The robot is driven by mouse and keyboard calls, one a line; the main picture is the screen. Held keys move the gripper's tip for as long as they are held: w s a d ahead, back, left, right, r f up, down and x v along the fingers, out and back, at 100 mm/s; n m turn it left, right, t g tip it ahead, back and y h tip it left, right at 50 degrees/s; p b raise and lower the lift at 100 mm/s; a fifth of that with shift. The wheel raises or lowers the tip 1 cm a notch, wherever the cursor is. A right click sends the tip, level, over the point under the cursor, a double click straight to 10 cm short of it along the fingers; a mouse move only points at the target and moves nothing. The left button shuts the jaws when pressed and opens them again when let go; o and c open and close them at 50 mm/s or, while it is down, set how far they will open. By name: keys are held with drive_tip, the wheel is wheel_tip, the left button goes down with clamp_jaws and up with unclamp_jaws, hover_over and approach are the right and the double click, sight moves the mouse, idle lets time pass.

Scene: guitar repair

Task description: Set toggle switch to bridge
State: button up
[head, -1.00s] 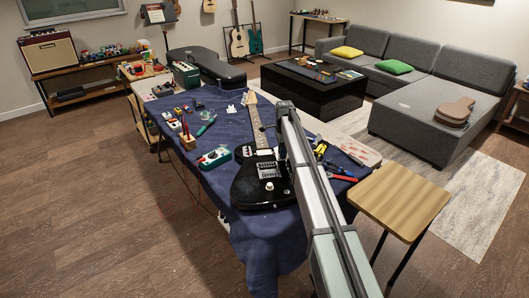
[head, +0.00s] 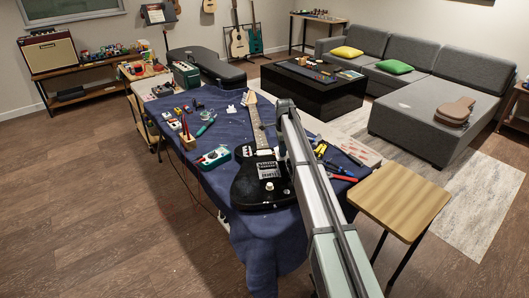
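A black electric guitar (head: 258,189) lies on the dark blue cloth of the workbench, with its neck pointing to the back. Its silver bridge and light knobs show on the body. The toggle switch is too small to make out, and my arm covers the guitar's right side. My arm reaches in from the lower right, and its upper end stands just right of the guitar's neck. My gripper is hidden behind the arm, so its fingers and any contact with the guitar cannot be seen.
A green-and-white meter (head: 213,158) lies left of the guitar. Pliers and screwdrivers (head: 335,168) lie to its right, beyond my arm. A wooden-topped stool (head: 400,198) stands at the right of the bench. Small parts and pedals (head: 178,124) lie at the back left. The cloth's front left is clear.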

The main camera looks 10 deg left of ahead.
drive_tip(key=shift+s+d, duration=0.1)
drive_tip(key=shift+s, duration=0.2)
idle(0.4)
drive_tip(key=o, duration=0.3)
idle(0.4)
drive_tip(key=shift+r, duration=3.5)
